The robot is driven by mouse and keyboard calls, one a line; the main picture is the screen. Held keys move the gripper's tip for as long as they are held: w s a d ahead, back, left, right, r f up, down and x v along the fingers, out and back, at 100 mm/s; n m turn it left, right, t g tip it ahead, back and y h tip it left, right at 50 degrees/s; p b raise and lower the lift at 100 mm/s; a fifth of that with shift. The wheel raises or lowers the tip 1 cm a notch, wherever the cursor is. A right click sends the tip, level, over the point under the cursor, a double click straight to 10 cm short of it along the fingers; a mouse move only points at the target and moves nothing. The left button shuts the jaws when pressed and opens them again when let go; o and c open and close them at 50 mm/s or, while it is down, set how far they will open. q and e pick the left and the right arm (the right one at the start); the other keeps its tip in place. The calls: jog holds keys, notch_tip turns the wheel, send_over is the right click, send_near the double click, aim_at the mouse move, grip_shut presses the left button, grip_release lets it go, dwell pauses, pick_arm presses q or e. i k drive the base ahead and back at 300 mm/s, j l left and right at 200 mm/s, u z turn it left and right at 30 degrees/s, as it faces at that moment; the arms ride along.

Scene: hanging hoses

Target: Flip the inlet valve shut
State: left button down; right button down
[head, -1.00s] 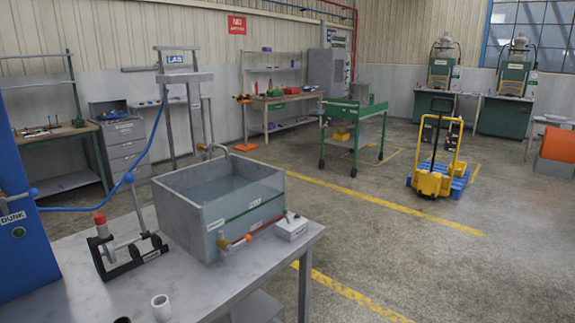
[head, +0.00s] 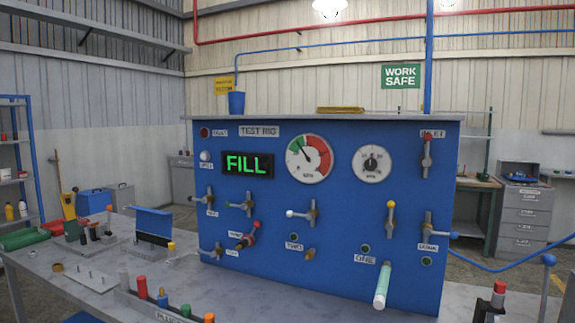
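The blue test rig panel (head: 330,220) stands on the grey bench. A label that seems to read INLET (head: 432,134) is at its upper right. Just below it is the inlet valve (head: 427,155), with its lever upright and a red tip at the top. A blue pipe rises from behind the rig above it. The display (head: 248,164) shows FILL in green. The large dial's (head: 309,158) needle points up and left, near the green part. Neither of my grippers is in view.
A pale green tube (head: 382,286) sticks out at the lower front. Plugs and small parts crowd the bench (head: 75,290) at left. A blue hose (head: 510,268) runs off right.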

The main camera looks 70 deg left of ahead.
aim_at(428, 138)
jog(key=u, duration=2)
